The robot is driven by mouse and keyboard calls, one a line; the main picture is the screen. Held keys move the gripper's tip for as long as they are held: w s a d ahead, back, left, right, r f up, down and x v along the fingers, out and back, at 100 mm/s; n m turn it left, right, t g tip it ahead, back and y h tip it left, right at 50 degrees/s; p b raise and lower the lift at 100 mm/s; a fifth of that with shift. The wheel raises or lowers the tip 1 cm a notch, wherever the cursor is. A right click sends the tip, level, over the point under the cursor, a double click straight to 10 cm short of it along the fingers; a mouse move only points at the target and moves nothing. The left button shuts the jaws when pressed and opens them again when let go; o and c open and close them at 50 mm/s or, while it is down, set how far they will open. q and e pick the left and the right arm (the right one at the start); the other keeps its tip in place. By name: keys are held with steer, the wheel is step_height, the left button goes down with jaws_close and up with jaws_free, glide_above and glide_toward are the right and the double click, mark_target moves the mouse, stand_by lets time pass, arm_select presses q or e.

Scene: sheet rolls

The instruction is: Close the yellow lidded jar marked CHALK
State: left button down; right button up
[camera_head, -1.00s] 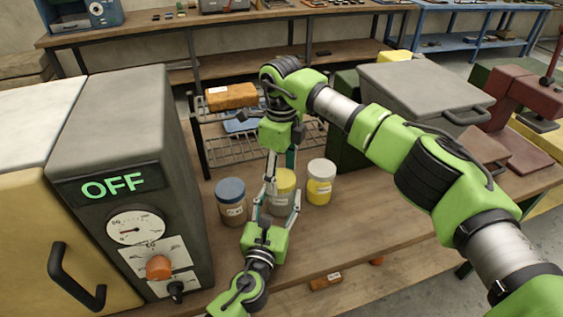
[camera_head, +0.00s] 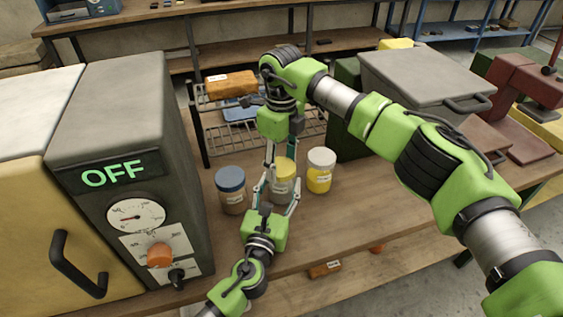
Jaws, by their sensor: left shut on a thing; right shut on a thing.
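The middle jar (camera_head: 283,168) has a yellow lid and a paler body; it stands upright on the wooden bench. Its label is too small and too covered to read. My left gripper (camera_head: 280,190) reaches in from the front and is shut on the jar's body, a finger on each side. My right gripper (camera_head: 282,160) points down from above and is shut at the jar's yellow lid; its fingers partly hide the lid. I cannot tell how tightly the lid sits on the jar.
A brown jar with a blue lid (camera_head: 231,190) stands close on the left, a yellow jar with a white lid (camera_head: 320,171) close on the right. A wire rack (camera_head: 218,137) with an orange box (camera_head: 231,84) is behind. A grey oven (camera_head: 110,120) marked OFF stands at left.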

steer(key=o, duration=1.3)
step_height(320, 180, up, 12)
arm_select(q)
steer(key=c, duration=0.8)
jaws_free()
steer(key=shift+c, duration=0.2)
